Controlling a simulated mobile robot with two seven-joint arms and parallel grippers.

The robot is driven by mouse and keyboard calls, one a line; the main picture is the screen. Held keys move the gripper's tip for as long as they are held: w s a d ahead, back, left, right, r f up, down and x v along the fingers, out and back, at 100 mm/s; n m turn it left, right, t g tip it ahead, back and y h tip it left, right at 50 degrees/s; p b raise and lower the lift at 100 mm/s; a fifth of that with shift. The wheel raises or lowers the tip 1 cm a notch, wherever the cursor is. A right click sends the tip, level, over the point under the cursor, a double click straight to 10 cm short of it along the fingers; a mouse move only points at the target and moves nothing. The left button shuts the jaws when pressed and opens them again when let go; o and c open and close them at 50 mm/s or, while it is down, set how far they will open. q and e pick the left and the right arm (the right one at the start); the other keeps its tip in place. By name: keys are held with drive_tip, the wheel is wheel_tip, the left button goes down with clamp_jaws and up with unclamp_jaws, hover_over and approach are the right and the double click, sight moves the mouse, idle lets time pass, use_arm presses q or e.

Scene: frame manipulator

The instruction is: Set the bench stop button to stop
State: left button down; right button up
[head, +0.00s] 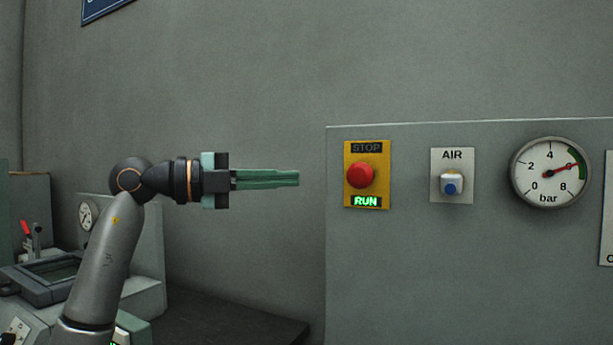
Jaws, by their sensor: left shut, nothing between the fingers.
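The bench stop button is a red round knob (360,175) on a yellow plate (350,197) near the left edge of the grey panel. The plate's upper label reads STOP and is dark. Its lower label reads RUN and is lit green. My left gripper (297,178) is shut and empty, with its green fingers pointing right toward the button. In the picture its tips are a short way left of the yellow plate, at about the knob's height. They appear apart from the panel. My right gripper is not in view.
Right of the button the grey panel (420,270) carries an AIR plate with a blue and white knob (452,185). Farther right is a round bar gauge (550,172). A second console with a small gauge (87,215) stands at the lower left.

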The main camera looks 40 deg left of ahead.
sight(354, 175)
use_arm(q)
drive_tip(key=shift+w+a+p+x, duration=0.25)
drive_tip(key=shift+a+p+x, duration=0.25)
drive_tip(key=shift+x, duration=1.45)
drive_tip(key=shift+w+a+p+x, duration=0.25)
drive_tip(key=shift+p+x, duration=0.35)
drive_tip(key=shift+x, duration=1.35)
drive_tip(key=shift+w+a+p+x, duration=0.2)
drive_tip(key=shift+a+p+x, duration=0.3)
drive_tip(key=shift+x, duration=1.5)
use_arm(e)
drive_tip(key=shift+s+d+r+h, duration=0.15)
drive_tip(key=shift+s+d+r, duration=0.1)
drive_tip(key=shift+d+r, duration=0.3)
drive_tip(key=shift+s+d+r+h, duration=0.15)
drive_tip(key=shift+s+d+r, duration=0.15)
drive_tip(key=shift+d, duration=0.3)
use_arm(q)
drive_tip(key=shift+r, duration=0.1)
drive_tip(key=shift+w+r+p, duration=0.15)
drive_tip(key=shift+w+p, duration=0.25)
drive_tip(key=shift+p, duration=0.35)
drive_tip(key=shift+w+a+p, duration=0.2)
drive_tip(key=shift+w+p, duration=0.2)
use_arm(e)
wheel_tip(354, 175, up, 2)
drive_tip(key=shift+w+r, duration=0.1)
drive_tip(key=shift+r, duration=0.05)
